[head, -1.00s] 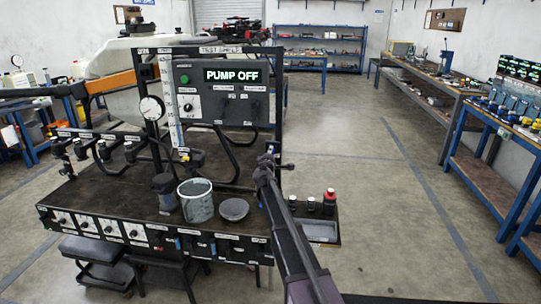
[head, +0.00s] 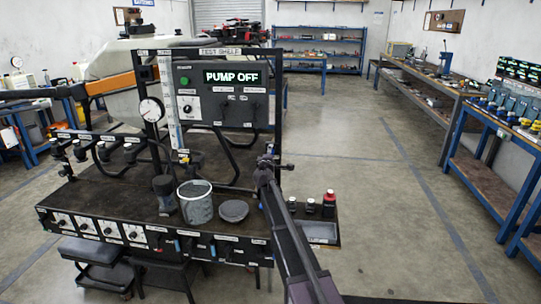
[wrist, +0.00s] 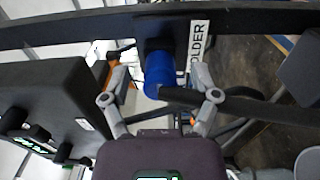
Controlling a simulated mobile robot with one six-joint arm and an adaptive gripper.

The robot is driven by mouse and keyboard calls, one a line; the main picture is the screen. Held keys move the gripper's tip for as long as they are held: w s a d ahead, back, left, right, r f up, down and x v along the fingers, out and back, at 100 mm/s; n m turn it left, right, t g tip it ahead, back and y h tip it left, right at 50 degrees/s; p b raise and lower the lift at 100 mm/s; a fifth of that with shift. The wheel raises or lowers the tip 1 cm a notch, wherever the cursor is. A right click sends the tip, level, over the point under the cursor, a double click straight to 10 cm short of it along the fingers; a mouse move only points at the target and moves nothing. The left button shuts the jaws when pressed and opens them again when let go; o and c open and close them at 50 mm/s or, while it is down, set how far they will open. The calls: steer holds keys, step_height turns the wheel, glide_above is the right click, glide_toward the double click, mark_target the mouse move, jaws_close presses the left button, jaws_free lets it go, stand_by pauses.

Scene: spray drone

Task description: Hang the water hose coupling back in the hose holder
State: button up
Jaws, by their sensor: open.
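The blue water hose coupling (wrist: 159,76) is in the upper middle of the wrist view, up against a dark bracket on a dark bar. A white label ending in "OLDER" (wrist: 199,45) is beside it, so this looks like the hose holder (wrist: 158,44). I cannot tell how deeply the coupling sits in it. A black hose (wrist: 235,103) runs from the coupling to the right, across my right finger. My gripper (wrist: 156,68) is open, with one finger on each side of the coupling, apart from it. In the head view my gripper (head: 268,164) is at the rig's right post; the coupling cannot be made out there.
The PUMP OFF panel (head: 222,92) is left of my gripper. A grey bucket (head: 196,205) and a round dark dish (head: 234,211) are on the bench (head: 105,195). Floor to the right is clear.

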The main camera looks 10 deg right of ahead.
steer(key=shift+s, duration=0.1)
steer(key=v, duration=1.1)
steer(key=shift+s, duration=0.35)
steer(key=shift+a, duration=0.1)
stand_by(0.6)
steer(key=s+d+f+m+g+h, duration=0.1)
steer(key=s+d+f+m+g, duration=0.45)
steer(key=s, duration=0.35)
steer(key=s+d+f+m+g+h, duration=0.1)
steer(key=s+d+f+m+g, duration=0.3)
steer(key=s+f+m, duration=0.3)
steer(key=s+a+f+m+g+y, duration=0.1)
steer(key=s+a+f+g+y, duration=0.25)
steer(key=s, duration=0.65)
steer(key=s+a+f+m+g+y, duration=0.1)
steer(key=s+a+f+g+y, duration=0.2)
steer(key=s, duration=0.6)
step_height(320, 180, up, 16)
steer(key=s+g+y+p, duration=0.1)
steer(key=s+p, duration=0.1)
steer(key=p, duration=1.3)
steer(key=shift+a, duration=0.35)
